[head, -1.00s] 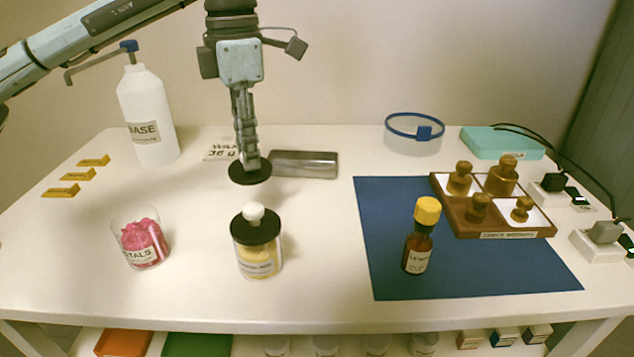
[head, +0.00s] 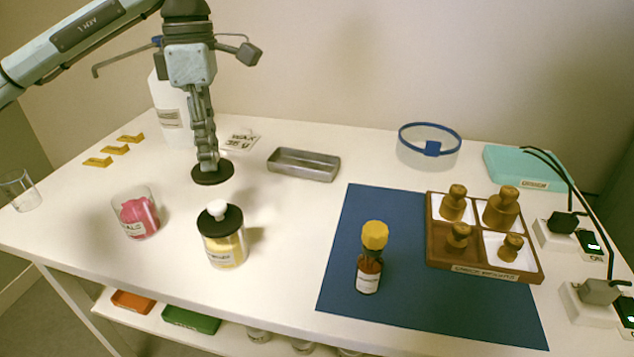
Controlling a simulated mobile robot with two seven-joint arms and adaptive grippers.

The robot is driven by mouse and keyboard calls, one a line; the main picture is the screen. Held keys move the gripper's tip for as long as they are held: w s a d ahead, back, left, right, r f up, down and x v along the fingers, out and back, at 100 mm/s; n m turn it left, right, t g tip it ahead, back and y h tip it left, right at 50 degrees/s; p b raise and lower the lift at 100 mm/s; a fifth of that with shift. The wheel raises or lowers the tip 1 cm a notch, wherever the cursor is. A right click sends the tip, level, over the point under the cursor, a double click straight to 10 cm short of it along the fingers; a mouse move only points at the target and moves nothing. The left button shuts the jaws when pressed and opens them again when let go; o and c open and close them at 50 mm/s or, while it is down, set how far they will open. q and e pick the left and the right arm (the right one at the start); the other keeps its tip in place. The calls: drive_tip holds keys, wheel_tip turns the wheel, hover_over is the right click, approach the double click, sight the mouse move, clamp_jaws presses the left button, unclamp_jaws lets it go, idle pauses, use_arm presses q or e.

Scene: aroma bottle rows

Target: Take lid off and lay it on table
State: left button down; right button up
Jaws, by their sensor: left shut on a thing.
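My left gripper (head: 207,163) points down and is shut on the lid (head: 212,174), a flat black disc. The lid is level, at or just above the white table (head: 280,215), behind the jars; I cannot tell whether it touches. The gripper hides the lid's knob. A glass jar of pink petals (head: 136,214) stands open at front left of the lid. A second jar with yellow contents (head: 226,247) wears its own black lid with a white knob (head: 217,209). My right gripper is not in view.
A grey metal tray (head: 304,164) lies right of the lid. A white bottle (head: 170,112) stands behind the gripper. A blue mat (head: 400,290) holds a yellow-capped brown bottle (head: 369,270) and a wooden weight box (head: 482,268). A clear glass (head: 20,193) stands far left.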

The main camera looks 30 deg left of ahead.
use_arm(q)
drive_tip(key=shift+s, duration=0.15)
drive_tip(key=w+d+f, duration=0.4)
drive_tip(key=d, duration=0.1)
drive_tip(key=w+d+f+b, duration=0.1)
drive_tip(key=w+d+f, duration=0.1)
drive_tip(key=w+d, duration=0.1)
drive_tip(key=shift+f, duration=0.15)
drive_tip(key=shift+w+d+f, duration=0.15)
drive_tip(key=shift+w+d, duration=0.05)
drive_tip(key=shift+d, duration=0.05)
wheel_tip(320, 180, down, 4)
drive_tip(key=shift+r, duration=0.2)
drive_tip(key=shift+f, duration=0.3)
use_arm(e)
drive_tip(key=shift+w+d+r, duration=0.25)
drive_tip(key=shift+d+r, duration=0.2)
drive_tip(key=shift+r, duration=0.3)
use_arm(q)
drive_tip(key=shift+f, duration=0.15)
